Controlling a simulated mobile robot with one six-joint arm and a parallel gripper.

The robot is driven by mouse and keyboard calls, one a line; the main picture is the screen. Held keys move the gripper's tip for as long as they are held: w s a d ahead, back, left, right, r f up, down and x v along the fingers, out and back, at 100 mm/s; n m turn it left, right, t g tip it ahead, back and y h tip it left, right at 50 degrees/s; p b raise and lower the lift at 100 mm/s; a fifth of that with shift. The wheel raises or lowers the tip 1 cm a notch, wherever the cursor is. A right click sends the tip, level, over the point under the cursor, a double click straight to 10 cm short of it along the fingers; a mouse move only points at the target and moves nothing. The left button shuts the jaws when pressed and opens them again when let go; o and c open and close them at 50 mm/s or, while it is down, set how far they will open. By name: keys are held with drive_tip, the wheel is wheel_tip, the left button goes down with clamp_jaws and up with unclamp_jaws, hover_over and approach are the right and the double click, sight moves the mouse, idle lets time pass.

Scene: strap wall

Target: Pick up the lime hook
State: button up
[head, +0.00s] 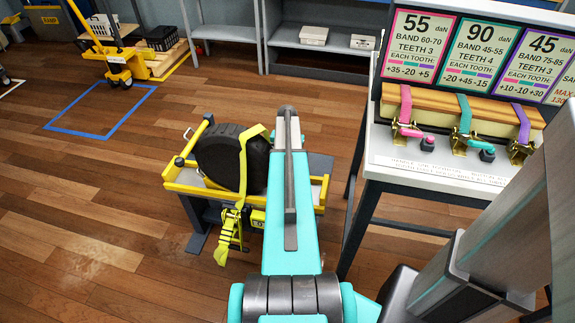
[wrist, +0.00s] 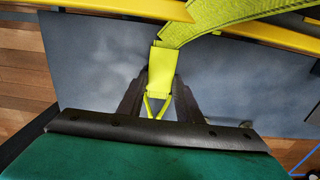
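The lime hook (wrist: 162,68) shows in the wrist view as a flat lime end piece with a V-shaped wire loop, hanging from a lime strap (wrist: 215,22). My gripper (wrist: 160,85) has its two dark fingers on either side of the hook, close to its edges. I cannot tell whether they press on it. In the head view my arm hides the gripper and this hook. There, the lime strap (head: 243,165) runs over a black rounded load on a yellow-railed stand, and a lime ratchet (head: 232,220) hangs at its front.
The yellow-railed stand (head: 178,187) surrounds the load, and a yellow rail (wrist: 110,8) passes close above my gripper. A bench with signs and pink, teal and purple straps (head: 430,160) stands at right. The wooden floor at left is clear up to a yellow pallet truck (head: 120,60).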

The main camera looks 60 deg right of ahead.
drive_tip(key=shift+r, duration=0.1)
drive_tip(key=shift+c, duration=0.2)
wheel_tip(320, 180, up, 10)
drive_tip(key=shift+p, duration=0.45)
idle(0.7)
